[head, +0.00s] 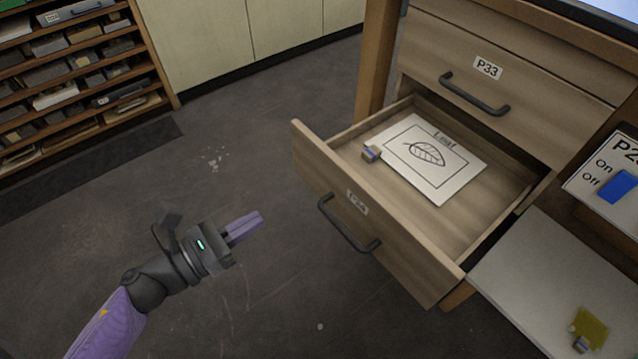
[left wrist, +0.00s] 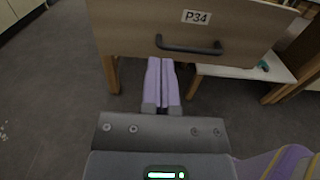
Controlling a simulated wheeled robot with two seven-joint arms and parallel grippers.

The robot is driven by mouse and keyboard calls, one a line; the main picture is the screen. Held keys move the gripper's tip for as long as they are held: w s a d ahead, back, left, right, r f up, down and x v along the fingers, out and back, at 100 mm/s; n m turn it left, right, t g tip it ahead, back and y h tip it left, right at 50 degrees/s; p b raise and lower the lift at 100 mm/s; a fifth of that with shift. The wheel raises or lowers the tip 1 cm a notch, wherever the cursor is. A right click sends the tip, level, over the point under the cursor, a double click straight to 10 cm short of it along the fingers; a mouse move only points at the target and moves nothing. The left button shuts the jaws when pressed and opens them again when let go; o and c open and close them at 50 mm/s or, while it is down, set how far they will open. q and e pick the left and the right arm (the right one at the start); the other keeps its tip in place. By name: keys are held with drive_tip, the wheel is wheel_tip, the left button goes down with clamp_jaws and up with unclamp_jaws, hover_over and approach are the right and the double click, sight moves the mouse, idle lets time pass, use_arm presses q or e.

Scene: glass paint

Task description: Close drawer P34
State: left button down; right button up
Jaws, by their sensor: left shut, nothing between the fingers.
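Drawer P34 (head: 318,179) stands pulled out of the wooden cabinet in the head view, with its dark bar handle (head: 347,226) on the front. Inside it lie a white card with a leaf drawing (head: 440,185) and a small block (head: 371,153). My left gripper (head: 258,220) is shut and empty, in front of the drawer and left of the handle, apart from it. In the left wrist view the purple fingers (left wrist: 162,72) point toward the drawer front (left wrist: 125,30), just below its handle (left wrist: 188,46). My right gripper is not in view.
Drawer P33 (head: 540,95) above is shut. A pale shelf (head: 530,275) with a small yellow-green item (head: 590,328) stands at the right, near a panel with a blue switch (head: 618,186). A rack of boxes (head: 75,75) is at the far left. The floor around my left arm is clear.

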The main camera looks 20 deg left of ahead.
sight(332, 174)
use_arm(q)
drive_tip(key=b+x, duration=0.1)
drive_tip(key=x, duration=1.1)
drive_tip(key=shift+w+d, duration=0.15)
drive_tip(key=shift+w, duration=0.15)
drive_tip(key=shift+w+d+b, duration=0.3)
drive_tip(key=shift+w+d, duration=0.05)
drive_tip(key=shift+w, duration=0.1)
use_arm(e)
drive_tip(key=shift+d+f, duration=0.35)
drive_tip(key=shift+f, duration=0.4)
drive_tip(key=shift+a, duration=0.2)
